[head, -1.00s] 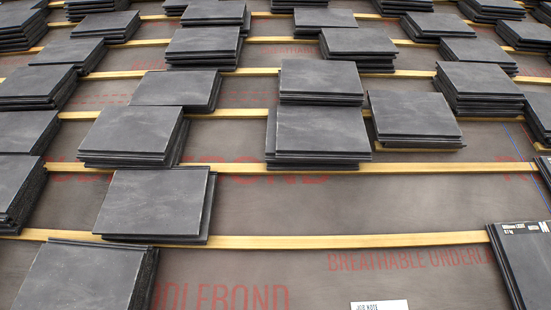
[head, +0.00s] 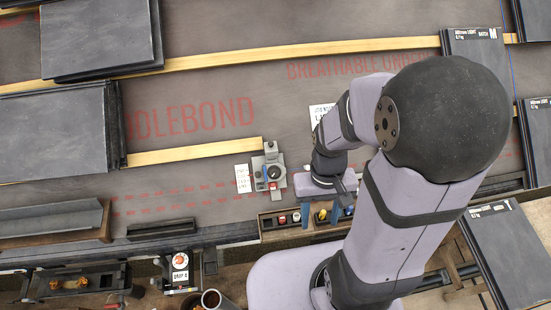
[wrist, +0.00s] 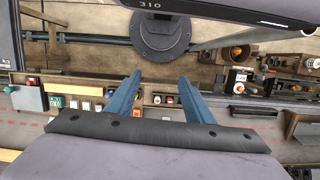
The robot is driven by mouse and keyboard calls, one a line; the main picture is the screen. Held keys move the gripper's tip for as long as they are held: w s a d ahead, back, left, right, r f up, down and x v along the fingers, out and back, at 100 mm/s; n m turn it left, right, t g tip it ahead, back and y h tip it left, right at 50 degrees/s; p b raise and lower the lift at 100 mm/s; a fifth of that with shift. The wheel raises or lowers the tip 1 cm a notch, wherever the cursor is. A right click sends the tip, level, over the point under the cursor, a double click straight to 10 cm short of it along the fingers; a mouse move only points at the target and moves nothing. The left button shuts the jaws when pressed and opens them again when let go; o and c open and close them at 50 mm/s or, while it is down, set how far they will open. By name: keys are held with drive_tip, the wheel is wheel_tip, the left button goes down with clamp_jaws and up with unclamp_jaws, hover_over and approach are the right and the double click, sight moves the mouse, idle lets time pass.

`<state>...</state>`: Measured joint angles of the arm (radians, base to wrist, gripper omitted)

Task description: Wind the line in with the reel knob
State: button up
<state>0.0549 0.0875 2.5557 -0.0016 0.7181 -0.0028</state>
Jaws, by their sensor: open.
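A small grey device with a round dark knob and a red part (head: 268,173) sits at the end of a batten in the head view. It may be the reel, but I cannot tell for sure, and no line shows clearly. My gripper (head: 327,217) is to the right of it and lower in the picture, pointing down over a tray of small parts. In the wrist view my gripper (wrist: 160,88) has its two blue fingers wide apart with nothing between them. The fingers are apart from the grey device.
The parts tray (head: 268,234) holds small coloured items. A dial on a stand (head: 180,262) and a dark cup (head: 211,299) are at lower left. Slate stacks (head: 60,130) lie at left, others at right.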

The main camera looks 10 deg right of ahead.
drive_tip(key=d+f+n+g+h, duration=0.25)
drive_tip(key=d+f, duration=0.35)
drive_tip(key=f, duration=0.5)
drive_tip(key=w+d+f+n+t+b, duration=0.1)
drive_tip(key=w+d+f+n+t, duration=0.25)
drive_tip(key=w+f+n, duration=0.65)
drive_tip(key=n+t+y, duration=0.5)
drive_tip(key=n+y, duration=0.1)
drive_tip(key=n, duration=0.9)
approach(275, 172)
drive_tip(key=shift+f+n, duration=0.25)
drive_tip(key=shift+f, duration=0.2)
drive_tip(key=shift+a, duration=0.1)
drive_tip(key=shift+x, duration=3.65)
